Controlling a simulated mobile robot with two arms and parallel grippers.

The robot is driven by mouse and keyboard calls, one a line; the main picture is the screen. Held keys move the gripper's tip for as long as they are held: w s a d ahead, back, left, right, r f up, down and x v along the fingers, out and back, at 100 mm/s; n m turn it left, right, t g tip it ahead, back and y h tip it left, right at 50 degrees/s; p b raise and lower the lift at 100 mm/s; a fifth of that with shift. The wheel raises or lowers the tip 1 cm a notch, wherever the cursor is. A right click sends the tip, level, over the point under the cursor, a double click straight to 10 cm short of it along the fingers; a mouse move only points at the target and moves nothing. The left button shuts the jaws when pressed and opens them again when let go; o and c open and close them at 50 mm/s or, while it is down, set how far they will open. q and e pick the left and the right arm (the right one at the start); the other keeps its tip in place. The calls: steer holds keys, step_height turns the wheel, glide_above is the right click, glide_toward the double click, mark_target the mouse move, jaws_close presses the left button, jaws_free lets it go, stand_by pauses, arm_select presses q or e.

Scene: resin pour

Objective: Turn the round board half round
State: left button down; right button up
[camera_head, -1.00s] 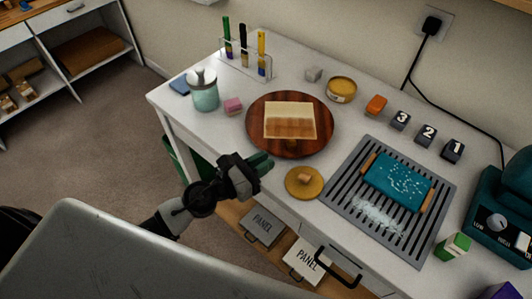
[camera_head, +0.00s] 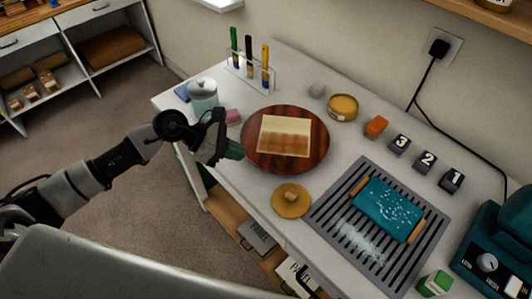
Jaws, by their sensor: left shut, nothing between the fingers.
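The round board (camera_head: 317,124) is a dark reddish-brown wooden disc lying on the white table. A cream and brown rectangular panel (camera_head: 285,136) lies flat on it, its browner part toward the front. My left gripper (camera_head: 236,150) is shut and empty, its green fingertips at the board's left rim. I cannot tell whether they touch the rim. My right gripper is not in view.
A teal jar (camera_head: 203,96) and pink block (camera_head: 232,117) stand close behind my left gripper. A yellow disc with a knob (camera_head: 291,201) sits in front of the board. A slotted grey tray (camera_head: 335,208) lies to the right.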

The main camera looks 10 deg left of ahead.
mark_target(267, 167)
arm_select(q)
steer(key=d+f+p, duration=0.1)
steer(key=d, duration=0.1)
steer(key=w+d, duration=0.1)
steer(key=d, duration=0.1)
steer(key=d+f+p, duration=0.1)
steer(key=d, duration=0.1)
steer(key=shift+w+d+f+p, duration=0.25)
steer(key=shift+w+f+p, duration=0.1)
steer(key=shift+w, duration=0.05)
steer(key=shift+d+f, duration=0.15)
steer(key=shift+d, duration=0.25)
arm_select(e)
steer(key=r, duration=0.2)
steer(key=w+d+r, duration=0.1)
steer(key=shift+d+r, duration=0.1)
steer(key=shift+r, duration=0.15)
arm_select(q)
steer(key=shift+w+f, duration=0.1)
steer(key=shift+w, duration=0.1)
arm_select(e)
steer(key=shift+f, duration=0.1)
